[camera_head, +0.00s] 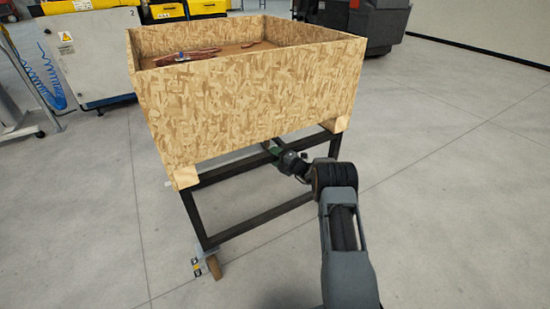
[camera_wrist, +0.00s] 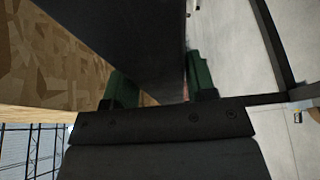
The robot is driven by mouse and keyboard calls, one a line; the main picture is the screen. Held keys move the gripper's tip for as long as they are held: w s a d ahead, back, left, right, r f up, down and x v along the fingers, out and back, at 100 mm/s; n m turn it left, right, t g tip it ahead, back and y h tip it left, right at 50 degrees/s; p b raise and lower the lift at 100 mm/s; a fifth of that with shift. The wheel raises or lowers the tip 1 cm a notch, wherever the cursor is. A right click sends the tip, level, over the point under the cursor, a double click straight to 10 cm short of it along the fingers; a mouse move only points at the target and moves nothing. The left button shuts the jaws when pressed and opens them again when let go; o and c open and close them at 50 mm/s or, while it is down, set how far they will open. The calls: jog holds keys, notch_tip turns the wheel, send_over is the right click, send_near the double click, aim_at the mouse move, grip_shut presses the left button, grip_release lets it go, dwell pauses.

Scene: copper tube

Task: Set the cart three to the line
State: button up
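The cart is an open-topped chipboard box (camera_head: 255,95) on a black metal frame (camera_head: 262,218), standing on the grey floor. No number shows on it. One caster (camera_head: 214,267) shows at the near left corner. Copper-coloured pieces (camera_head: 190,55) lie inside the box. My gripper (camera_head: 277,152) is at the frame's upper bar, under the box's near side. In the wrist view, its two green fingers (camera_wrist: 162,86) stand apart on either side of a dark frame bar (camera_wrist: 125,40). I cannot tell whether both fingers press on it. No line on the floor can be identified as the target.
A white machine (camera_head: 85,45) with a blue coiled hose (camera_head: 52,80) stands at the back left, near yellow units (camera_head: 165,12). A dark grey machine (camera_head: 385,22) stands behind the cart at the right. The tiled floor (camera_head: 460,160) is clear on the right and in front.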

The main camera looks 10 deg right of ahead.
jog(key=shift+o, duration=1.4)
jog(key=shift+a, duration=0.15)
jog(key=shift+s, duration=0.1)
jog(key=p+v, duration=0.2)
jog(key=v, duration=1.1)
jog(key=shift+s+d+p, duration=0.25)
jog(key=shift+p, duration=0.15)
